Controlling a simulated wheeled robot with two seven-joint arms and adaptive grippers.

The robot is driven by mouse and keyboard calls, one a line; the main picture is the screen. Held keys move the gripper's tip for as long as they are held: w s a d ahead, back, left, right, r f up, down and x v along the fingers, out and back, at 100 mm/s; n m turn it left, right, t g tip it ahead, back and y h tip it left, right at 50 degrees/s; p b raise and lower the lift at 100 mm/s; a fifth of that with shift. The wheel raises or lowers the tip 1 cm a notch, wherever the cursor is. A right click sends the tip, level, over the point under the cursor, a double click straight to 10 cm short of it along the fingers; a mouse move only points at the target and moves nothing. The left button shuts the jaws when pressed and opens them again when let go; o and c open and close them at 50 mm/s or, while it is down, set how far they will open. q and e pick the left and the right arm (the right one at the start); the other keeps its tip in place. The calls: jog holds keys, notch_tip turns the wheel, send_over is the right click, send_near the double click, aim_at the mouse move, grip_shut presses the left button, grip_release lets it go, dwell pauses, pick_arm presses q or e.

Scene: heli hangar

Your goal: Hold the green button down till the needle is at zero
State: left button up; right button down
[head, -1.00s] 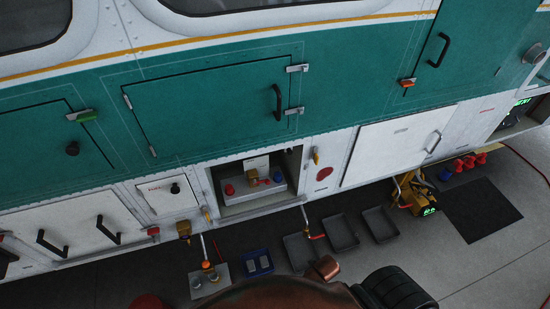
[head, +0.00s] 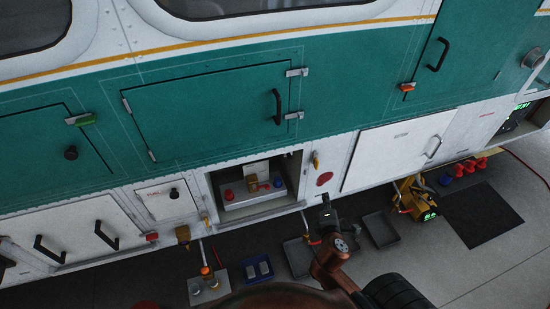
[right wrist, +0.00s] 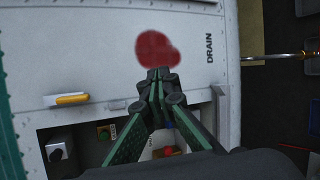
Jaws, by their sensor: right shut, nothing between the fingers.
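I cannot make out a gauge needle in either view. My right gripper (head: 325,202) is shut and empty, in front of the vehicle's lower side, right of the bay. In the right wrist view its fingertips (right wrist: 158,73) overlap the red disc's lower edge, apart from the button. My left gripper is out of view.
The grey box carries a red knob (head: 229,195) and a blue knob (head: 279,182). A red disc (head: 324,179) and a yellow handle (head: 316,160) are on the panel right of the bay. Trays (head: 380,229) and a yellow unit (head: 416,198) stand on the floor below.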

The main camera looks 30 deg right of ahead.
jog(key=w+a+r+n+t+y, duration=0.2)
jog(key=w+a+r+n+t, duration=0.1)
jog(key=n, duration=0.6)
jog(key=w+a+r+n+t+y, duration=0.2)
jog(key=w+a+r+n+t, duration=0.1)
jog(key=a+n, duration=0.4)
jog(key=w+n+t, duration=0.1)
jog(key=w+n, duration=0.1)
jog(key=n, duration=0.1)
jog(key=shift+a+r+n+y, duration=0.25)
jog(key=shift+a+n+y, duration=0.05)
jog(key=shift+a, duration=0.1)
jog(key=shift+w, duration=0.15)
jog(key=p+x, duration=0.2)
jog(key=x, duration=1.2)
